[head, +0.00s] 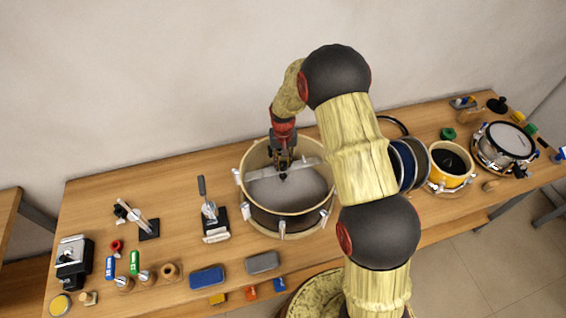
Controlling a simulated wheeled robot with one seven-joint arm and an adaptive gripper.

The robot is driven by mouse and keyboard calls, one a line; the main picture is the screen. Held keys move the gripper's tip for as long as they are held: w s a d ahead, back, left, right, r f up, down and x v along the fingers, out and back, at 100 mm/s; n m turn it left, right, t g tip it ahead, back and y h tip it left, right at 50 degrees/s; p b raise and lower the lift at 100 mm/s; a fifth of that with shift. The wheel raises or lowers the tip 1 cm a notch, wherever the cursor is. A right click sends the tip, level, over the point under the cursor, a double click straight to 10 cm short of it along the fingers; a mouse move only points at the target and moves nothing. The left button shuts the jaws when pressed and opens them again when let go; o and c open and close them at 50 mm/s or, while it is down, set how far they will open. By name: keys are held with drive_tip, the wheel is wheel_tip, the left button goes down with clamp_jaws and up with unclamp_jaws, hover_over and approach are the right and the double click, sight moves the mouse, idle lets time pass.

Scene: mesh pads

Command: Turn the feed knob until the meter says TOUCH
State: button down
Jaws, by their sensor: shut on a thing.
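A large open drum shell (283,222) with a pale rim and several silver lugs stands mid-table. A grey bar (262,173) lies across its opening. My gripper (284,164) reaches down over the middle of the bar, fingers shut on a small dark part there, which I take for the feed knob. The fingers hide most of this knob, and its turn angle cannot be seen. A dark tip (283,178) shows just below the fingers. No meter reading can be made out in the head view.
A lever stand (215,222) and a black-and-silver device (74,262) stand left. Blue (207,279) and grey (262,263) cases lie in front. My arm partly hides drum hoops (408,164); a yellow drum (449,167) and a snare drum (505,144) stand right. The back-left table is clear.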

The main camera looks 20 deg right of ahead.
sight(283, 164)
drive_tip(key=shift+m, duration=0.3)
drive_tip(key=c, duration=1.5)
unclamp_jaws()
drive_tip(key=shift+c, duration=0.2)
drive_tip(key=shift+o, duration=0.2)
drive_tip(key=shift+r, duration=0.1)
wheel_tip(283, 164, up, 12)
